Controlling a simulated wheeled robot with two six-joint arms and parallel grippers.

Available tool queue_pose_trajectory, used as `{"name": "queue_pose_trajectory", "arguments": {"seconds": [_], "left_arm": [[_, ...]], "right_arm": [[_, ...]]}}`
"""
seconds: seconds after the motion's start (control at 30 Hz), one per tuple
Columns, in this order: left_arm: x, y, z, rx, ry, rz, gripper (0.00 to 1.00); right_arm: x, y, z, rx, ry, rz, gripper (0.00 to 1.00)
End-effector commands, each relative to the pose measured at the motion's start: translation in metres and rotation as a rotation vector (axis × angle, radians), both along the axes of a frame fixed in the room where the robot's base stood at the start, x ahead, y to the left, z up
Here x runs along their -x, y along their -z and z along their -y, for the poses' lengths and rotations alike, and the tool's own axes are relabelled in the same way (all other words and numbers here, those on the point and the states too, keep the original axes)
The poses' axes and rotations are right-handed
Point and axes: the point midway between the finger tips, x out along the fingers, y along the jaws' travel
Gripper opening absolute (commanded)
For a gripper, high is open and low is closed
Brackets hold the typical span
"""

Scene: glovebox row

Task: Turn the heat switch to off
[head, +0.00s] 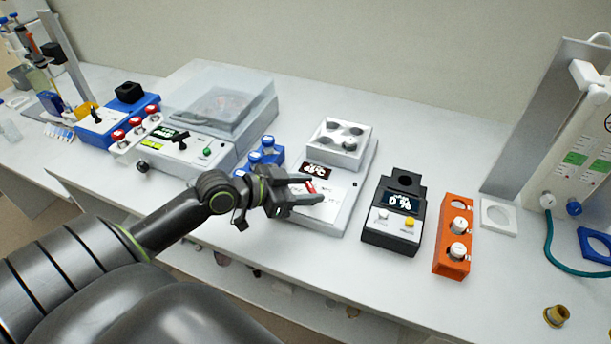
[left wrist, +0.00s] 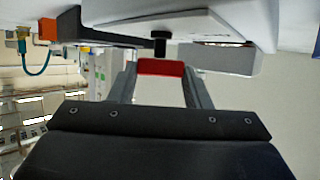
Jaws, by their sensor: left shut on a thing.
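A white heater block unit (head: 352,215) stands mid-bench, with a block of several round wells at its back and a lit display (head: 317,170). My left gripper (head: 312,191) is over the unit's front panel, shut on a small red piece (head: 311,187), which seems to be the heat switch. In the left wrist view my gripper (left wrist: 160,75) has one finger on each side of the red piece (left wrist: 161,67). A short black stem (left wrist: 160,44) shows just beyond it, by the white casing. The switch's markings and exact setting are hidden or too small to read. My right gripper is not in view.
Right of the unit stand a black device with a display (head: 392,235) and an orange rack (head: 454,262) with white-capped vials. A blue rack (head: 262,155) and a lidded white machine (head: 213,125) stand left. Bare bench lies in front of the orange rack.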

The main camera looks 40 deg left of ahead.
Motion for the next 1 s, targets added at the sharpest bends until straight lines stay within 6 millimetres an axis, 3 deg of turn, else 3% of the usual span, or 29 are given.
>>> {"name": "queue_pose_trajectory", "arguments": {"seconds": [0.03, 0.1, 0.5, 1.0], "left_arm": [[0.001, -0.007, 0.002, 0.009, -0.033, -0.002, 0.21], [0.001, -0.007, 0.003, 0.011, -0.078, -0.002, 0.21], [0.002, -0.004, 0.005, 0.005, -0.289, -0.002, 0.21], [0.002, 0.000, 0.005, -0.002, -0.373, 0.000, 0.21]], "right_arm": [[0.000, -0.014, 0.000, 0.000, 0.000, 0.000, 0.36], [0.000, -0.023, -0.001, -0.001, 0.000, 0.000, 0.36], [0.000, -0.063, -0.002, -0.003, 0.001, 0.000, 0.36], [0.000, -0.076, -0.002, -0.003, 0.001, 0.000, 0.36]]}}
